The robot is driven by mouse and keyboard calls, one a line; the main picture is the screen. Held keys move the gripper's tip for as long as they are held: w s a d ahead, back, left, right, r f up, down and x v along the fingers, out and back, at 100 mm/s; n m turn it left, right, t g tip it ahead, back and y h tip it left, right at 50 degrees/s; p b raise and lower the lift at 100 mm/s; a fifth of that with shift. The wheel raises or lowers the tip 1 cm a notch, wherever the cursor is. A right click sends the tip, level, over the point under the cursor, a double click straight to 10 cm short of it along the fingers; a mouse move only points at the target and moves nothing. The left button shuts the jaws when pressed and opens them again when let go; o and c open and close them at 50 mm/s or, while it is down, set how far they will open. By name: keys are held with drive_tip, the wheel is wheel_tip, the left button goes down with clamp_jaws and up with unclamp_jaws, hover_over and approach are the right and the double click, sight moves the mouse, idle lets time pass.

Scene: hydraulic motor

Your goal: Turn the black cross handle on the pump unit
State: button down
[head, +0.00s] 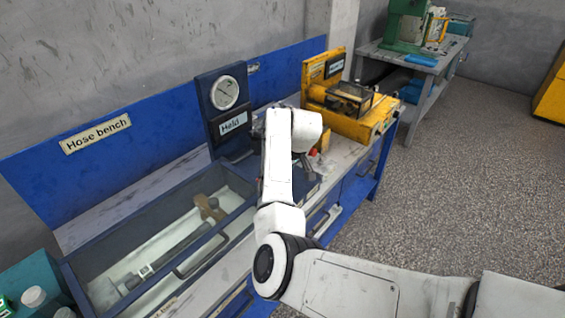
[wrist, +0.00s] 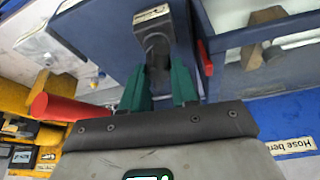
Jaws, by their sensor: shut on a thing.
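In the wrist view, the green fingers of my gripper (wrist: 158,85) are closed around the lower part of a dark handle-like piece (wrist: 158,45), which looks like the black cross handle. It stands against a blue housing (wrist: 110,30) with a small pale label above it. Its cross shape is not clear, and its far side is hidden. In the head view, my white arm covers most of the handle area, so the handle cannot be made out there. A blue panel (head: 213,78) with a round white gauge (head: 225,92) and a label reading "Held" stands just left of my arm.
A glass-topped case (head: 150,240) with a blue frame lies left on the hose bench. A yellow unit (head: 350,110) stands beyond my arm. In the wrist view a red cylinder (wrist: 65,107) is left of my fingers. The floor (head: 460,170) at right is clear.

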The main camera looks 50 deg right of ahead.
drive_tip(key=shift+d+n+y+p, duration=0.1)
drive_tip(key=shift+n+y+p, duration=0.65)
drive_tip(key=shift+n, duration=0.95)
drive_tip(key=c, duration=0.8)
unclamp_jaws()
drive_tip(key=shift+c, duration=0.2)
drive_tip(key=b+v, duration=0.1)
drive_tip(key=v, duration=0.9)
drive_tip(key=shift+r, duration=0.4)
drive_tip(key=shift+s+f, duration=0.1)
drive_tip(key=shift+s, duration=0.05)
